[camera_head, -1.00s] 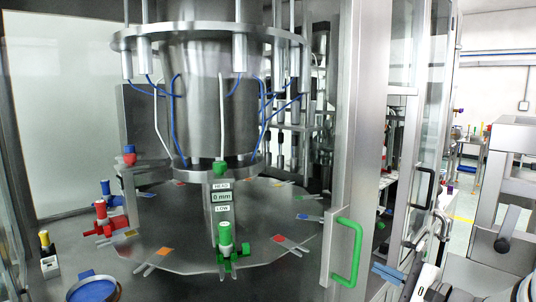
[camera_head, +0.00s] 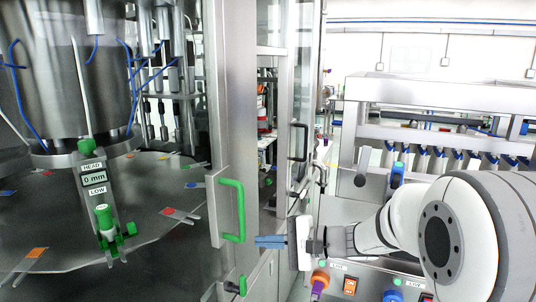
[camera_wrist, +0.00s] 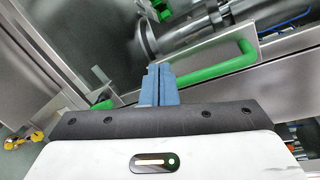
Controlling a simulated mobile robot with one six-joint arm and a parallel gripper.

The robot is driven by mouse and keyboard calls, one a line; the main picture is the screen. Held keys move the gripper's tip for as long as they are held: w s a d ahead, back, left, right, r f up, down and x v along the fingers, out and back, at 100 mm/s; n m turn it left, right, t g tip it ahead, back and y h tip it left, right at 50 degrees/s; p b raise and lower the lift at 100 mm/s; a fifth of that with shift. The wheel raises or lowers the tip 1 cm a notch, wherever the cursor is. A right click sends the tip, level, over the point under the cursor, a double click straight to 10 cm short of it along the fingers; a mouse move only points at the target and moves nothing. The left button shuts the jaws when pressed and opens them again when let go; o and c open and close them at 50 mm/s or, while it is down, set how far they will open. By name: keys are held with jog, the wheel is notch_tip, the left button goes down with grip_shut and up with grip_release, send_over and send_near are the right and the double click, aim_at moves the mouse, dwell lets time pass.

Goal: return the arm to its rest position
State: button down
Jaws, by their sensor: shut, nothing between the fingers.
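My gripper (camera_head: 270,242) is shut and empty, its blue fingers pressed together and pointing left in the head view. It is in front of the machine's steel door post, just right of the green door handle (camera_head: 232,210). The wrist view shows the closed fingers (camera_wrist: 158,84) in the middle, with the green handle (camera_wrist: 225,66) beyond and to the right. I cannot tell whether they touch. My white arm (camera_head: 440,235) stretches in from the right of the head view.

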jog(key=s+d+f+n+g+h, duration=0.1)
jog(key=s+f+n+g+h, duration=0.15)
jog(key=s, duration=0.55)
jog(key=s+d+f+n+h, duration=0.2)
jog(key=s+d+h, duration=0.4)
jog(key=d, duration=0.2)
jog(key=s+d+f+n+t+h, duration=0.1)
jog(key=s+d+n+h, duration=0.2)
jog(key=s+d+h, duration=0.3)
jog(key=d, duration=0.2)
jog(key=shift+s+d+f+n, duration=0.25)
jog(key=shift+d+f+n, duration=0.1)
jog(key=shift+d, duration=0.05)
jog(key=shift+h, duration=0.25)
